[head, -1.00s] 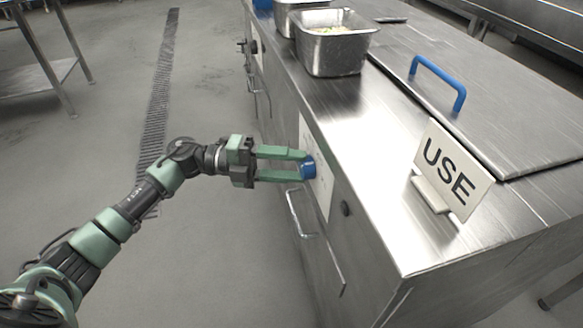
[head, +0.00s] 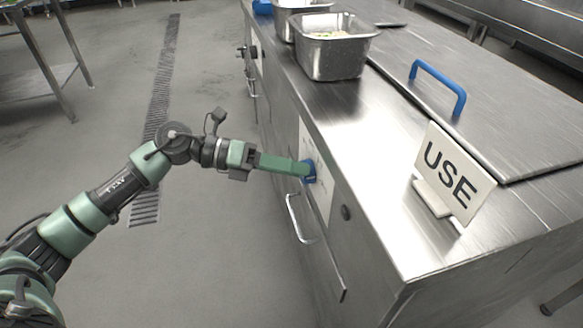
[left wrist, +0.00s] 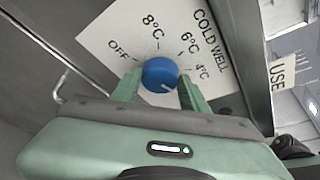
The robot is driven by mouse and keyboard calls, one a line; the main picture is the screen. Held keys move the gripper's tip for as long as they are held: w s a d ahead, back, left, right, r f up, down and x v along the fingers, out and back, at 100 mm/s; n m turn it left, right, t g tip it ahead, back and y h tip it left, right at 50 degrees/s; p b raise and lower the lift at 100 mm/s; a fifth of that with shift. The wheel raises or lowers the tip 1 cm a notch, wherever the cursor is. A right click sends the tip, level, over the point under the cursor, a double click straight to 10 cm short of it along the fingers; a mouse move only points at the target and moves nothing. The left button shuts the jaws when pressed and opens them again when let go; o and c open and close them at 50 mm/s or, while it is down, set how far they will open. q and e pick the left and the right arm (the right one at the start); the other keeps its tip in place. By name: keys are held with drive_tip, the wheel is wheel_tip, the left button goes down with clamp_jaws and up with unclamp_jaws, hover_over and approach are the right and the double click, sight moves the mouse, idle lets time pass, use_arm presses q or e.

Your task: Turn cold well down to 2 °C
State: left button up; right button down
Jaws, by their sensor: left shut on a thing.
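The blue cold well knob (head: 309,172) sits on a white dial plate (head: 326,197) on the counter's side. My left gripper (head: 303,167) is shut on the knob, with the arm reaching in from the left. In the left wrist view, the fingers flank the blue knob (left wrist: 160,74). The plate there (left wrist: 110,38) reads COLD WELL, with OFF, 8°C, 6°C and 4°C visible. A short white line on the knob points to the lower right, past the 4°C label. No 2°C label shows; the gripper covers that side. My right gripper is not in view.
On the counter stand a USE sign (head: 452,178), a blue-handled lid (head: 490,115) and a metal food pan (head: 332,58).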

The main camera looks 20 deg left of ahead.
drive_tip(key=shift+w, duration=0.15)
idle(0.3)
use_arm(q)
drive_tip(key=o, duration=1.4)
drive_tip(key=shift+d, duration=0.1)
drive_tip(key=v, duration=0.8)
drive_tip(key=shift+d, duration=0.1)
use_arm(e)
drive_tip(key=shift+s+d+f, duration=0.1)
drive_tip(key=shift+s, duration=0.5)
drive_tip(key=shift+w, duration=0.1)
